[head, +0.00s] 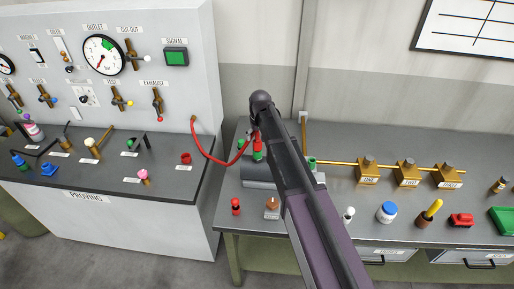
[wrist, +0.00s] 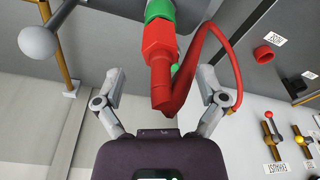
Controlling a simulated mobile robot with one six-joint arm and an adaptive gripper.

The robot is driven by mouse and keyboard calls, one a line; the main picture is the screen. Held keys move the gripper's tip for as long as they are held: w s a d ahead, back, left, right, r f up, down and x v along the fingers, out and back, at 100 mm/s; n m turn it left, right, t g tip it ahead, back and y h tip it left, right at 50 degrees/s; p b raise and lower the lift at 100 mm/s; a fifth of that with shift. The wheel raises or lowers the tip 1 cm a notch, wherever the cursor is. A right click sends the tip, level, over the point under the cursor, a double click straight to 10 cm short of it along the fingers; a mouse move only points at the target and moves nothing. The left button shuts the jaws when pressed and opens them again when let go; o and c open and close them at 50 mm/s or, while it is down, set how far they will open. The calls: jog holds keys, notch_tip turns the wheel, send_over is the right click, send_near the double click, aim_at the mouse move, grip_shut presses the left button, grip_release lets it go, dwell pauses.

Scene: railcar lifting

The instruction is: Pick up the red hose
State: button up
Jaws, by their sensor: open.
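The red hose (head: 213,159) hangs in a loop from the lower right of the panel to a red coupling end by a green fitting (head: 257,155) on the bench. In the wrist view, the red hose's thick coupling end (wrist: 160,50) meets a green fitting (wrist: 158,10). The thinner hose bends up and loops around to the right. My gripper (wrist: 160,78) is open, with one finger on each side of the coupling end, and holds nothing. The hose loop passes close by the right finger; I cannot tell if they touch.
A grey block (head: 262,177) stands on the bench under the green fitting. A brass pipe with valve blocks (head: 368,172) runs to the right. A red-topped piece (head: 236,206), a blue-lidded jar (head: 386,212) and a green tray (head: 503,220) stand nearby. The gauge panel (head: 185,90) rises at left.

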aim_at(257, 141)
jog(key=shift+w+a+f+b, duration=0.1)
jog(key=shift+w+f+b, duration=0.05)
jog(key=shift+f+b, duration=0.8)
jog(key=shift+w+a+f+b, duration=0.1)
jog(key=shift+f+b, duration=0.65)
jog(key=shift+f, duration=0.3)
grip_shut()
